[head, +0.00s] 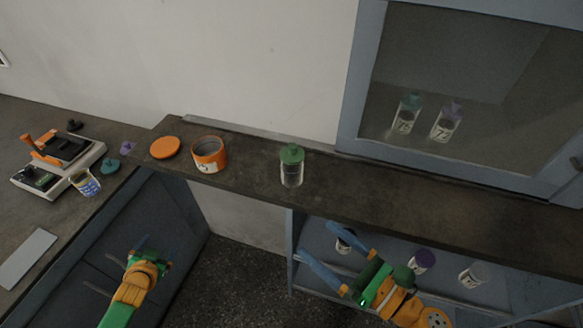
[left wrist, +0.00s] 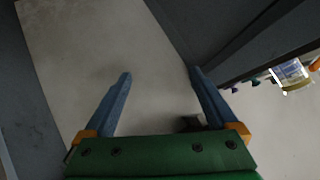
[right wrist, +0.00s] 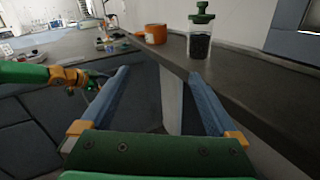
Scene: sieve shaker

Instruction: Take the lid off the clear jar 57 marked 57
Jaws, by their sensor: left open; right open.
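A clear jar (head: 291,176) with a green lid (head: 291,154) stands upright on the dark raised ledge. I cannot read a 57 on it. In the right wrist view the jar (right wrist: 199,47) holds dark contents, and its green lid (right wrist: 202,15) has a knob on top. My right gripper (head: 316,240) is open and empty, in front of and below the ledge, apart from the jar. My left gripper (head: 142,244) is open and empty, low in front of the left cabinet, far from the jar. Its fingers (left wrist: 160,74) also show in the left wrist view.
An orange open tub (head: 209,155) and an orange disc (head: 165,148) sit left of the jar. Jars with purple (head: 424,258) and white (head: 475,270) lids stand on a lower shelf. Two bottles (head: 446,122) stand behind glass. A balance-like device (head: 58,160) and small cup (head: 86,183) are left.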

